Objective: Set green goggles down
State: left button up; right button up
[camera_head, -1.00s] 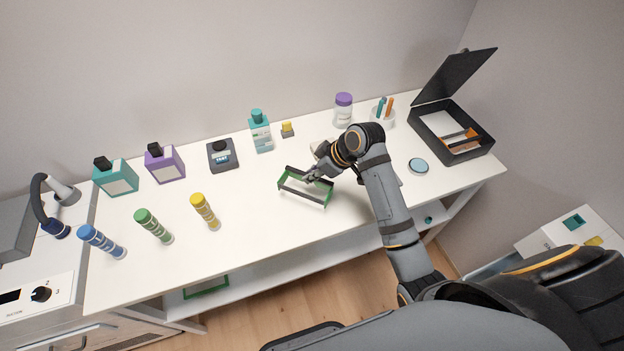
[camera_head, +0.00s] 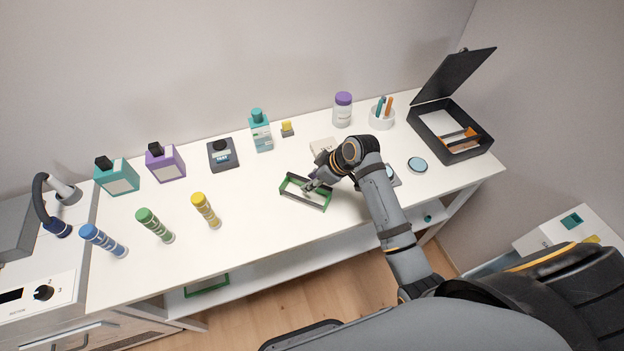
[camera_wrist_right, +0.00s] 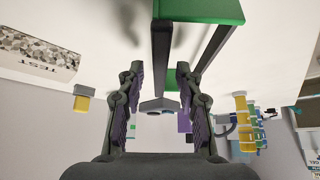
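The green goggles (camera_head: 300,200), a green frame with dark edges, rest flat on the white table in front of the middle. In the right wrist view their green part (camera_wrist_right: 200,10) and dark bars show at the top. My right gripper (camera_head: 310,185) is at the back of the goggles in the head view. In the wrist view the right gripper (camera_wrist_right: 158,72) has its fingers apart, with a dark bar of the goggles between the tips and gaps on both sides. My left gripper is not in view.
A white box (camera_head: 323,147) and a yellow-topped block (camera_head: 287,129) stand behind the gripper. A round teal disc (camera_head: 417,165) and an open black case (camera_head: 450,135) are to the right. The table between the yellow tube and goggles is clear.

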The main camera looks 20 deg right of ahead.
jog(key=shift+r, duration=0.1)
jog(key=v, duration=1.2)
